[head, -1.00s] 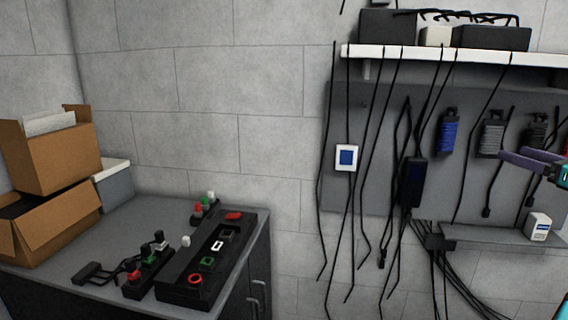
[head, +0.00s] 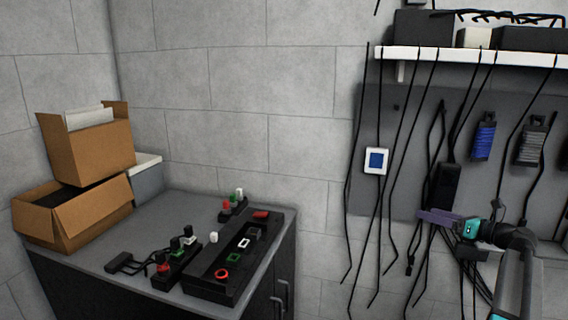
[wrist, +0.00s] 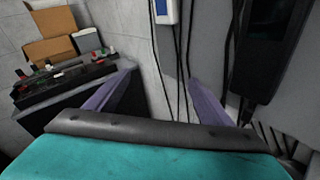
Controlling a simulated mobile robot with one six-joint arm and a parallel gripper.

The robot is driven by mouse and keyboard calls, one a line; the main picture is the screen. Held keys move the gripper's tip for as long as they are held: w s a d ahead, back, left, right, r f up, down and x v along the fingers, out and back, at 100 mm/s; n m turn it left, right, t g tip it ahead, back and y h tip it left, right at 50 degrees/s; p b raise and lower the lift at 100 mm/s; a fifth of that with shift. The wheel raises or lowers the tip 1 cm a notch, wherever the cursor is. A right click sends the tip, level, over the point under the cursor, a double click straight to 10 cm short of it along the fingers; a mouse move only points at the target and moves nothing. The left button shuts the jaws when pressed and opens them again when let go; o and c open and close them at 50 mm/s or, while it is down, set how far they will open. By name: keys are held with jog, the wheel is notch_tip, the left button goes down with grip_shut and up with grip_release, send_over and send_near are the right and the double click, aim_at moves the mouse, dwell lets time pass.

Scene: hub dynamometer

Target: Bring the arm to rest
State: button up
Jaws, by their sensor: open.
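My gripper (head: 440,217) is at the right of the head view, in front of the grey wall panel and its hanging black cables. Its purple fingers also show in the wrist view (wrist: 158,88), spread apart with nothing between them. My arm comes in from the lower right of the head view. From the head view I cannot tell how far the fingertips are from the cables.
A cabinet (head: 120,237) at left holds a black control panel (head: 232,262), small switch boxes and stacked cardboard boxes (head: 92,150). Black cables (head: 383,190) hang from a white shelf (head: 470,57). A black device (head: 446,187) is behind my gripper. Plain wall lies between cabinet and cables.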

jog(key=w+a+f+n+g+y, duration=0.1)
jog(key=a+f+n+g+y, duration=0.35)
jog(key=a+f, duration=1.95)
jog(key=s+a+f+n+g+h, duration=0.2)
jog(key=s+a+f+g, duration=0.2)
jog(key=s+a+f, duration=0.5)
jog(key=s+a+f+n+g+h, duration=0.25)
jog(key=a+f, duration=0.55)
jog(key=f, duration=0.4)
jog(key=s+a+f+n+g+h, duration=0.1)
jog(key=s+a+f+n+g, duration=0.15)
jog(key=s+f, duration=0.4)
jog(key=s+a+f+n+g+h, duration=0.1)
jog(key=s+a+f+n+g, duration=0.2)
jog(key=s, duration=0.7)
jog(key=s+a+f+n+g+h, duration=0.1)
jog(key=s+f+n+g, duration=0.15)
jog(key=s+f, duration=0.45)
jog(key=s+d+f+n+h, duration=0.1)
jog(key=s+d+n+h, duration=0.4)
jog(key=s+d+n, duration=0.5)
jog(key=shift+s+f+n+g+h, duration=0.15)
jog(key=shift+s+n+g+h, duration=0.4)
jog(key=shift+n, duration=2.35)
